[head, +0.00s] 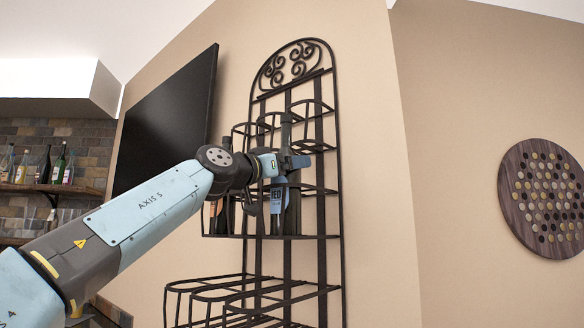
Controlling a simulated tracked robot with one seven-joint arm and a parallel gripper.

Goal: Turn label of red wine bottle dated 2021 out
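A dark bottle (279,200) with a blue label stands upright in a basket of the black wall rack. Large letters on the label seem to read "RED"; no date can be read. Its neck rises behind my gripper (293,163), which is level with the bottle's upper part. The fingers are at the neck, but I cannot tell whether they touch it or how far apart they are. A second dark bottle (216,208) with an orange label stands to the left in the same tier, partly hidden by my arm.
The black wrought-iron rack (339,200) has thin bars around the bottles and empty baskets below. A dark screen (170,120) hangs to the left. Several bottles stand on a shelf (40,188) at far left. A round wooden board (545,198) hangs on the right wall.

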